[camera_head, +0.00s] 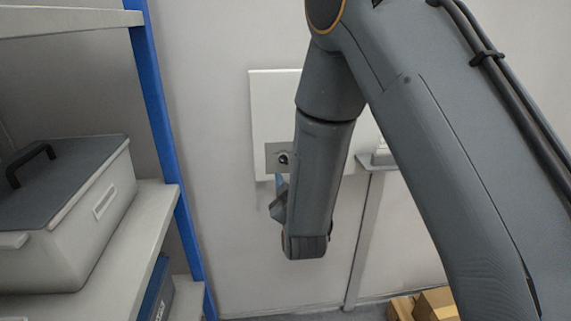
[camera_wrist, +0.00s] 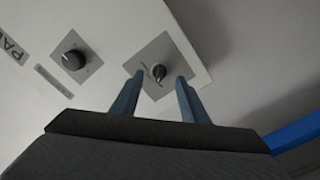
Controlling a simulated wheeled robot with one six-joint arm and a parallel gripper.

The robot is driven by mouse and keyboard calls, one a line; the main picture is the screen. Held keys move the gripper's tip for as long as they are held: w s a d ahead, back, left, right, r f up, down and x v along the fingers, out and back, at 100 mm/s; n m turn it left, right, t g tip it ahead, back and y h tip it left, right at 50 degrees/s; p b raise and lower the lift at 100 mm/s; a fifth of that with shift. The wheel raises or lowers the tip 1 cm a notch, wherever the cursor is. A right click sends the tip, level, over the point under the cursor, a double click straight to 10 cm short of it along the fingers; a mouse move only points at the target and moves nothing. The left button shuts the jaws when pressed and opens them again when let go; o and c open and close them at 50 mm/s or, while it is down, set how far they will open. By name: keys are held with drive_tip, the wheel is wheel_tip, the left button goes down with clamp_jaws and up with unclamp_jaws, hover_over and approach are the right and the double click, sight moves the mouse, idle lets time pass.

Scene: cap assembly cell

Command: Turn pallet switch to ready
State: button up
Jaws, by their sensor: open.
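A white control panel (camera_head: 262,98) is mounted on the wall in the head view, partly hidden behind my arm. In the wrist view the panel (camera_wrist: 122,32) carries two dark rotary knobs on grey plates. One knob (camera_wrist: 158,72) lies between and just beyond my fingertips. The other knob (camera_wrist: 73,60) is to the left, with a small label under it. Lettering starting "PA" is cut off at the left edge. My gripper (camera_wrist: 158,88) is open, its two blue fingers on either side of the nearer knob; contact cannot be told. In the head view one knob (camera_head: 283,159) shows beside my gripper (camera_head: 281,180).
A shelf rack with a blue post (camera_head: 160,100) stands at the left, holding a grey lidded box (camera_head: 75,215). A stand or table (camera_head: 365,230) is behind my arm at the right. Cardboard boxes (camera_head: 436,304) lie on the floor. The wall below the panel is clear.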

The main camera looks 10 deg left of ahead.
sight(285, 163)
drive_tip(key=shift+p+x, duration=0.5)
drive_tip(key=shift+x, duration=1.65)
drive_tip(key=shift+c, duration=0.5)
drive_tip(key=c, duration=0.9)
